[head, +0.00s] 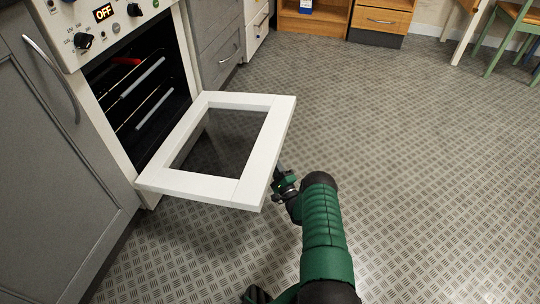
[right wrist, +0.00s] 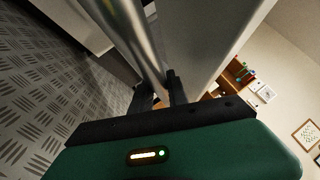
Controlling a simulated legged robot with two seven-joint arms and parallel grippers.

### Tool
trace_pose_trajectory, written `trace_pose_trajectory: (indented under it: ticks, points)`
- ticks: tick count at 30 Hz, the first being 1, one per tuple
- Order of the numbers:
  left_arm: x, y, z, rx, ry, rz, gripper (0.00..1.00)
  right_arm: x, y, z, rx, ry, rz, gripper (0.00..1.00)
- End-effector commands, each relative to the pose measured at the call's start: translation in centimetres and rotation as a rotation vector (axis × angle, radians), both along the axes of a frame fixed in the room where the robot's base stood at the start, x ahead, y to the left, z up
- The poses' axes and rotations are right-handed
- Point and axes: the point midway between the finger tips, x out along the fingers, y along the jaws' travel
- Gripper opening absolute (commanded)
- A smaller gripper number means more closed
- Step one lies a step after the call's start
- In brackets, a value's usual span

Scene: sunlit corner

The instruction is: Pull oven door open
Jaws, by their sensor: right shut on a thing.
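The white oven door (head: 265,150) with its dark glass pane is swung down, nearly level, in front of the oven (head: 128,95). The dark oven inside with its racks shows behind it. My right gripper (head: 282,184) is at the door's outer edge. In the right wrist view my right gripper (right wrist: 161,92) is shut on the metal door handle (right wrist: 140,38), a shiny bar passing between its fingers. The door's face (right wrist: 205,35) runs beside the bar. In the head view the handle is mostly hidden under the door's edge.
Grey cabinets stand left of the oven (head: 45,165) and beyond it (head: 215,40). The oven display (head: 103,13) reads OFF. Wooden drawers (head: 380,20) and a green chair (head: 515,35) are at the back. The patterned floor (head: 420,150) right of the door is clear.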

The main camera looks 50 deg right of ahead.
Motion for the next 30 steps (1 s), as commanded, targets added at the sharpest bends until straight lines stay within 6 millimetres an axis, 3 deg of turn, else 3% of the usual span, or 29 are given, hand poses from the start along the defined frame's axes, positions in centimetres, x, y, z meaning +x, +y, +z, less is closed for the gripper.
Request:
trace_pose_trajectory:
  ticks: [5, 17, 18, 22, 30]
  points:
    - [0.01, 0.0, -0.47, 0.0, 0.0, 0.0, 0.36, 0.05, -0.05, -1.33, 0.011, -0.031, -0.002, 0.0]
    - [0.0, 0.0, -0.48, 0.0, 0.0, 0.0, 0.36, 0.07, -0.11, -1.47, 0.014, -0.037, -0.003, 0.0]
    - [0.0, 0.0, -0.48, 0.0, 0.0, 0.0, 0.36, 0.07, -0.12, -1.46, 0.014, -0.037, -0.003, 0.23]
    - [0.0, 0.0, -0.48, 0.0, 0.0, 0.0, 0.36, 0.07, -0.11, -1.48, 0.014, -0.036, -0.003, 0.4]
    - [-0.01, 0.0, -0.49, 0.0, 0.0, 0.0, 0.36, 0.06, -0.07, -1.53, 0.014, -0.036, -0.002, 0.41]
